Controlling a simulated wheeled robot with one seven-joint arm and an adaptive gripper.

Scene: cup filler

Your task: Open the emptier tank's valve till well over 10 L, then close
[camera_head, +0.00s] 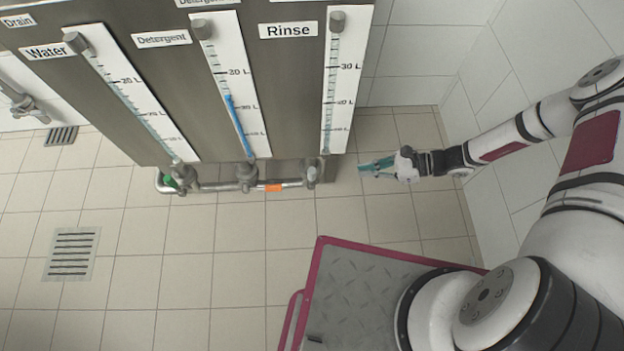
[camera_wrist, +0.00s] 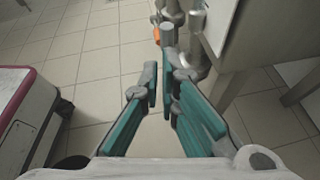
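A grey metal cabinet carries three upright gauges: Water (camera_head: 132,95), Detergent (camera_head: 232,90) and Rinse (camera_head: 333,85). A bright blue column fills the lower Detergent tube to a little above its middle mark. The Water tube looks pale blue; the Rinse tube looks pale, its level too faint to tell. Below are the Water valve (camera_head: 185,176), Detergent valve (camera_head: 246,178) and Rinse valve (camera_head: 311,174). My gripper (camera_head: 363,167) is right of the Rinse valve, apart from it. In the wrist view its teal fingers (camera_wrist: 161,82) are open and empty, with grey valve parts (camera_wrist: 168,36) beyond them.
A green part (camera_head: 170,182) is at the Water valve. Floor drains (camera_head: 72,253) lie at left. A tiled wall (camera_head: 500,75) stands at right. Tiled floor (camera_head: 190,255) is clear in front.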

